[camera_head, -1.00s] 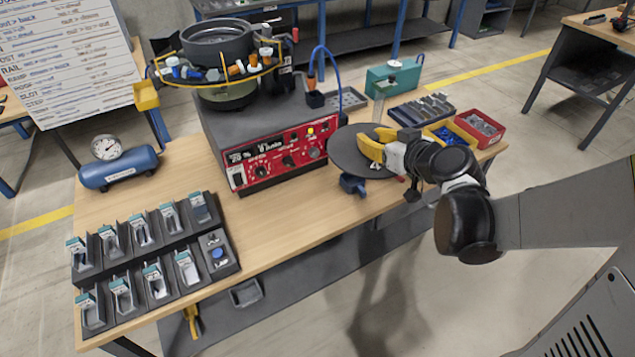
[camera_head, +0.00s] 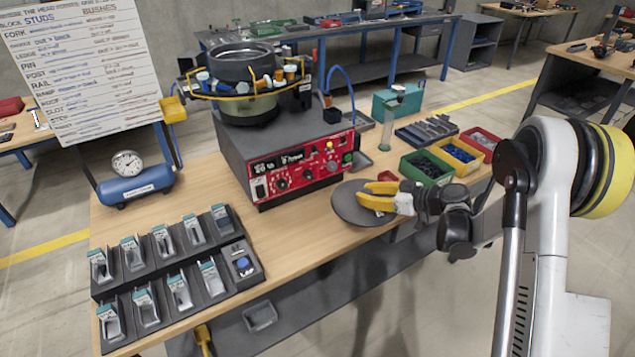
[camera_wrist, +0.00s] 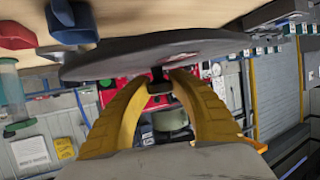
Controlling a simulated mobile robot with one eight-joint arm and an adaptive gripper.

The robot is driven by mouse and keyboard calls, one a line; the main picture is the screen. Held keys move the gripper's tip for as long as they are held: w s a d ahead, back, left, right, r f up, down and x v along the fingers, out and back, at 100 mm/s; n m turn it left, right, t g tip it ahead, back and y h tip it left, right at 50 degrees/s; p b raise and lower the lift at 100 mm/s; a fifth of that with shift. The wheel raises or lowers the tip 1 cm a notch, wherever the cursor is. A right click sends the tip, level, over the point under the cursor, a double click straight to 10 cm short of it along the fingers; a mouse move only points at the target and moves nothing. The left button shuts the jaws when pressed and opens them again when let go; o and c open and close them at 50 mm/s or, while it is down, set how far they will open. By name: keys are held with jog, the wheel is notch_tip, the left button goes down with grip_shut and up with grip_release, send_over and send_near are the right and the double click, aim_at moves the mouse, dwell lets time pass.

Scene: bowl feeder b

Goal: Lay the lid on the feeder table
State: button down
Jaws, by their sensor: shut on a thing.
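The lid (camera_head: 352,206) is a flat dark grey disc near the front edge of the wooden feeder table (camera_head: 300,224), right of the red control panel. My gripper (camera_head: 378,197) has yellow fingers shut on the lid's knob, as the wrist view (camera_wrist: 160,78) shows. In that upside-down view the lid (camera_wrist: 200,50) is close to the tabletop (camera_wrist: 140,15). I cannot tell whether it touches the wood. The lid hides the table part beneath it. The bowl feeder (camera_head: 242,62) stands open on its grey box.
Green (camera_head: 426,168), yellow (camera_head: 458,152) and red (camera_head: 480,140) bins stand right of the lid. A dark slotted tray (camera_head: 426,130) lies behind them. Black part trays (camera_head: 175,260) fill the front left. Bare wood lies between these trays and the lid.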

jog(key=b, duration=0.4)
send_over(325, 222)
notch_tip(325, 222, down, 7)
jog(key=shift+s+f, duration=0.1)
jog(key=shift+f, duration=0.05)
jog(key=shift+f+b, duration=1.25)
jog(key=shift+f, duration=0.65)
jog(key=shift+f, duration=0.2)
jog(key=c, duration=1.3)
grip_release()
jog(key=shift+o, duration=0.4)
jog(key=shift+r, duration=0.15)
